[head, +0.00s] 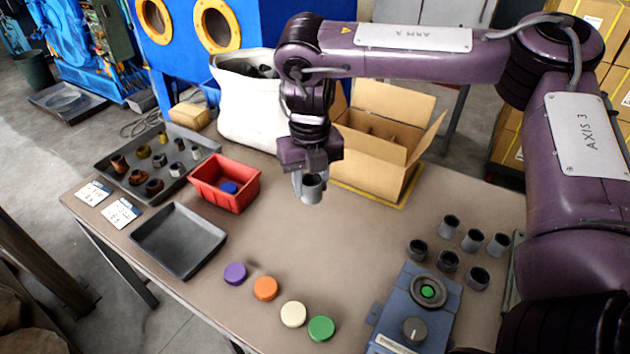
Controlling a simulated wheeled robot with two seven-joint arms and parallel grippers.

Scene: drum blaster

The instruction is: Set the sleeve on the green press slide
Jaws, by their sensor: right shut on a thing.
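My right gripper (308,180) points down over the middle of the table and is shut on a grey sleeve (313,190). The sleeve looks held above the table, near the front of the open cardboard box. A blue-grey press (390,327) stands at the front right edge. It has a dark round seat with a green centre (428,292) and a dark knob (414,330) in front of it. No sleeve is on the green centre. The press is well to the right of and nearer than my gripper. My left gripper is not in view.
Several grey sleeves (473,240) stand on the table behind the press. Purple, orange, cream and green discs (321,328) lie left of it. An empty dark tray (180,241), a red bin (245,198), a parts tray (113,184) and the cardboard box (375,181) surround clear mid-table.

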